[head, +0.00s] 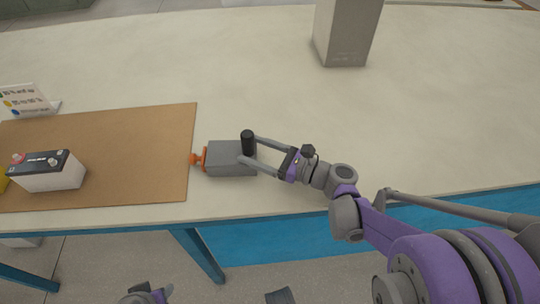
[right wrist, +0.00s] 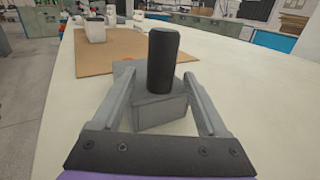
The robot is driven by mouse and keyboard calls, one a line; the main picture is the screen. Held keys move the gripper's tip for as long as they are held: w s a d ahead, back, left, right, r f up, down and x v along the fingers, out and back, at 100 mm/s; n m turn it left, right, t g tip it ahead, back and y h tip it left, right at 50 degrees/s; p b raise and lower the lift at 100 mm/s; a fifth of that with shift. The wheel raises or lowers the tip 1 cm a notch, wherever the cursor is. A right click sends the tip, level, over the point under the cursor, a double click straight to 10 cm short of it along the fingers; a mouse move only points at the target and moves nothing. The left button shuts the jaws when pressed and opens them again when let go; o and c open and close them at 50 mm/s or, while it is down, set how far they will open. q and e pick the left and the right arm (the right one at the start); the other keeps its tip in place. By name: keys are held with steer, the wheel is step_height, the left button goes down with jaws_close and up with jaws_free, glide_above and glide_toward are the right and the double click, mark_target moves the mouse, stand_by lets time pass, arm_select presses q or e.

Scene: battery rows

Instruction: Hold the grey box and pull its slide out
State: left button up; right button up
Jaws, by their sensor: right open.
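The grey box (head: 228,159) lies on the pale table just right of the brown mat. An orange slide end with a knob (head: 199,159) sticks out of its left side. A black upright post (head: 248,143) stands at the box's right end. My right gripper (head: 247,148) is open, with one finger on each side of the post. In the right wrist view the post (right wrist: 163,60) and the box (right wrist: 160,108) sit between the spread fingers.
A black and white battery (head: 48,172) stands on the brown mat (head: 135,150). A small sign (head: 25,101) stands at the far left. A tall grey block (head: 345,35) stands at the back. The table's front edge is close below the box. The middle of the table is clear.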

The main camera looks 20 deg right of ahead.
mark_target(239, 148)
steer(key=shift+x, duration=2.35)
jaws_close()
